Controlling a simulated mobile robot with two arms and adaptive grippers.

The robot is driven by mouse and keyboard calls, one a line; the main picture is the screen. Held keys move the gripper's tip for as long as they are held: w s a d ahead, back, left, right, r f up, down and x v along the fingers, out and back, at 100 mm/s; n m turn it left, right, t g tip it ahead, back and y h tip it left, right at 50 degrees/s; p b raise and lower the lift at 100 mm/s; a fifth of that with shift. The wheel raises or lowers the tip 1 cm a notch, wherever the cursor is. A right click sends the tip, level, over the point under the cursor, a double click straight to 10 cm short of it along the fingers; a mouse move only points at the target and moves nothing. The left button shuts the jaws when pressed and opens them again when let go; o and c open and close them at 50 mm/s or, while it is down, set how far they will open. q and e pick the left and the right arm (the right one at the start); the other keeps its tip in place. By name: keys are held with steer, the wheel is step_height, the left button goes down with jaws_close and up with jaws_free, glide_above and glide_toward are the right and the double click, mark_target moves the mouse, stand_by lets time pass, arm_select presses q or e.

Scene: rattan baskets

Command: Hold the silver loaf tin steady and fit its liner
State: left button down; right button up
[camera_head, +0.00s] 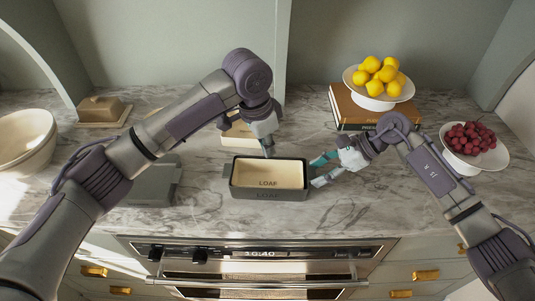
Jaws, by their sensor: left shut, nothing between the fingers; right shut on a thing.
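The loaf tin (243,190) is a grey rectangular tin with LOAF on its front, standing on the marble counter near its front edge. A cream liner (268,172), also lettered LOAF, sits inside it, its rim about level with the tin's rim. How fully it is seated I cannot tell. My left gripper (268,153) is shut and empty, pointing down at the liner's back edge; whether it touches is unclear. My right gripper (315,171) is shut on the tin's right end, with teal-grey fingers; the exact grip is partly hidden.
A grey flat item (152,182) lies left of the tin, and a cream block (238,132) behind it. Books (350,108) under a lemon stand (378,101) are back right. A grape stand (491,160) is far right, bowls (28,145) far left. An oven (260,268) is below.

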arm_select(q)
steer(key=shift+r, duration=0.3)
arm_select(e)
steer(key=o, duration=1.1)
